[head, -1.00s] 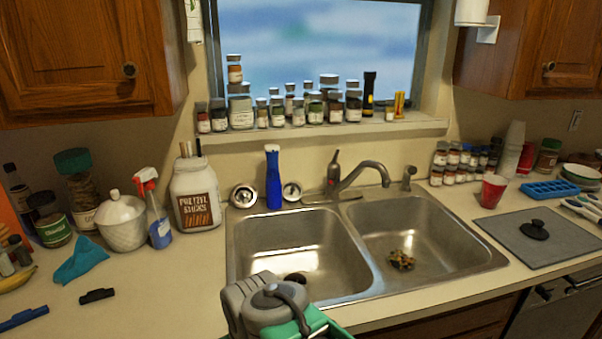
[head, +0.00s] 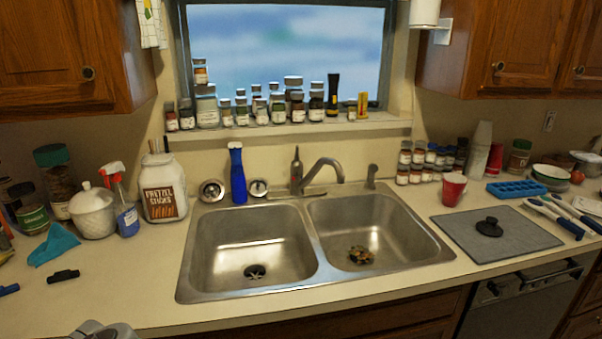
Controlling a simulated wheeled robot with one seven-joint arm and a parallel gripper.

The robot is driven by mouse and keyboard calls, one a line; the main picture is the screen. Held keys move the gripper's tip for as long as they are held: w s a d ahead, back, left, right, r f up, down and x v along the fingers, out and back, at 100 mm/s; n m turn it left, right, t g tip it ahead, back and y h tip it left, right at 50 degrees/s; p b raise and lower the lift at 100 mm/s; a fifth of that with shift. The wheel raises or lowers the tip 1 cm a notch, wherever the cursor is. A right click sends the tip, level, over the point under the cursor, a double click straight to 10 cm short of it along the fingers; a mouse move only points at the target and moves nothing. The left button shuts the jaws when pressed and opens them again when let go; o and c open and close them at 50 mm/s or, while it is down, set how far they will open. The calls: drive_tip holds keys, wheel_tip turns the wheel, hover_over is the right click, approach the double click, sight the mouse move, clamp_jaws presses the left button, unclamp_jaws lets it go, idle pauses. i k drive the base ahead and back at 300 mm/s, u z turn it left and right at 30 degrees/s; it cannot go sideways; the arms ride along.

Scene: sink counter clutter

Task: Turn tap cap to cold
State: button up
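The tap (head: 325,166) stands behind the double sink, near the divider between the basins. Its curved metal spout points right, over the right basin. The tap cap with its upright lever (head: 296,168) is at the left end of the spout. Its hot or cold setting cannot be read at this size. Only a grey part of my arm shows at the bottom left edge. My gripper's fingers are out of the picture, well away from the tap, and nothing touches the cap.
The left basin (head: 250,238) is empty but for its drain; the right basin holds a small clump (head: 361,254). A blue bottle (head: 238,177) stands left of the tap, a sprayer (head: 372,176) right. Spice jars (head: 278,106) line the sill. A red cup (head: 453,189) stands right.

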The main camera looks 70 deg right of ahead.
sight(296, 167)
drive_tip(key=k, duration=0.75)
drive_tip(key=z, duration=1.8)
drive_tip(key=i, duration=0.15)
